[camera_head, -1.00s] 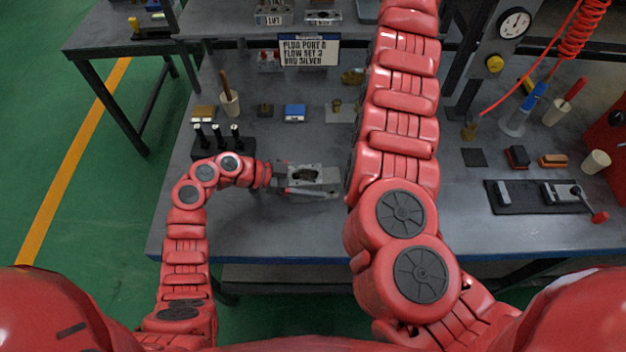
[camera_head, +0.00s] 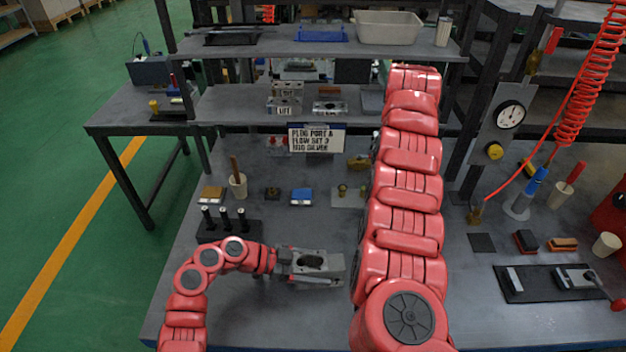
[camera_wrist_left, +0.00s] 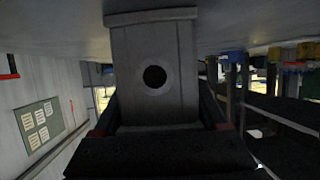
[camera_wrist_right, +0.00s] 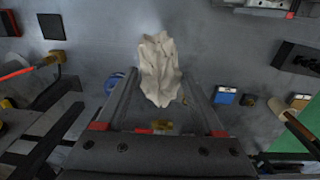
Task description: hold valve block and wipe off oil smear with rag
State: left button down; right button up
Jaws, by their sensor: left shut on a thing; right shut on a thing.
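The grey metal valve block (camera_head: 315,265), with a dark opening on top, is at the front of the bench. My left gripper (camera_head: 284,262) is shut on its left side. In the left wrist view the block (camera_wrist_left: 155,95) fills the middle between the fingers, and a round dark port shows on its face. My right gripper (camera_wrist_right: 158,112) shows in the right wrist view, shut on a crumpled off-white rag (camera_wrist_right: 158,68). In the head view my right arm hides that gripper and the rag. I cannot make out an oil smear.
A black rack with several dark pegs (camera_head: 228,225) stands left of the block. A cup (camera_head: 238,186), a blue box (camera_head: 301,197) and a sign (camera_head: 317,138) are behind. A black tray (camera_head: 540,292) with parts lies at the right. The bench front is clear.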

pick_arm(q)
grip_release()
jog(key=v, duration=1.1)
jog(key=shift+w, duration=0.15)
jog(key=shift+a+r, duration=0.2)
jog(key=shift+a, duration=0.3)
jog(key=shift+s, duration=0.2)
